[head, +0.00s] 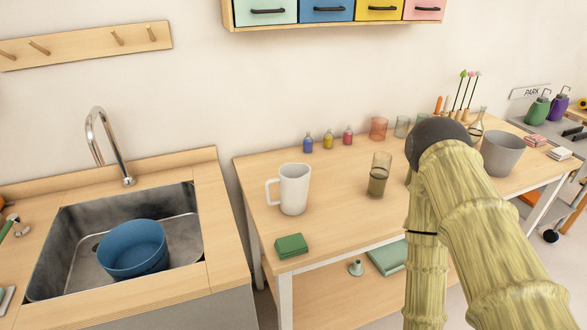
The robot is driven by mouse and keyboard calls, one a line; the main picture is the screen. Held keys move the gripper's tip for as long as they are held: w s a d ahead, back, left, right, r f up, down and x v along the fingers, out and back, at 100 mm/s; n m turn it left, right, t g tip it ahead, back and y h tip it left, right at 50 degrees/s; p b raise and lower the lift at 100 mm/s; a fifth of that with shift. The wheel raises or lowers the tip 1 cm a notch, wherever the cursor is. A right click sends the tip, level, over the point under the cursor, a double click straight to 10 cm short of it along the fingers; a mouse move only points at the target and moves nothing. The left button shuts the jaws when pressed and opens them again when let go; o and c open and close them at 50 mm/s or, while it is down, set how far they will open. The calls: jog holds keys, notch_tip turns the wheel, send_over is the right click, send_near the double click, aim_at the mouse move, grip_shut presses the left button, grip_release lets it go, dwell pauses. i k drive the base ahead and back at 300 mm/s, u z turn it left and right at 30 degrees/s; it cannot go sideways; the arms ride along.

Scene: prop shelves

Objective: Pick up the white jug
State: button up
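The white jug (294,190) stands upright on the left part of the wooden table (340,214). Its handle points left. Nothing touches it. My arm comes in at the right of the view, covered in a yellowish bamboo-like surface, and stands to the right of the jug, apart from it. My gripper itself does not show, so I cannot see its fingers.
A green box (291,245) lies in front of the jug near the table's edge. A tall brownish glass (379,174) stands to its right. Small bottles (328,139) stand behind. A sink with a blue bowl (132,248) is at the left. Free tabletop surrounds the jug.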

aim_at(287, 191)
jog(key=z, duration=1.9)
jog(key=k, duration=1.15)
jog(key=u, duration=2)
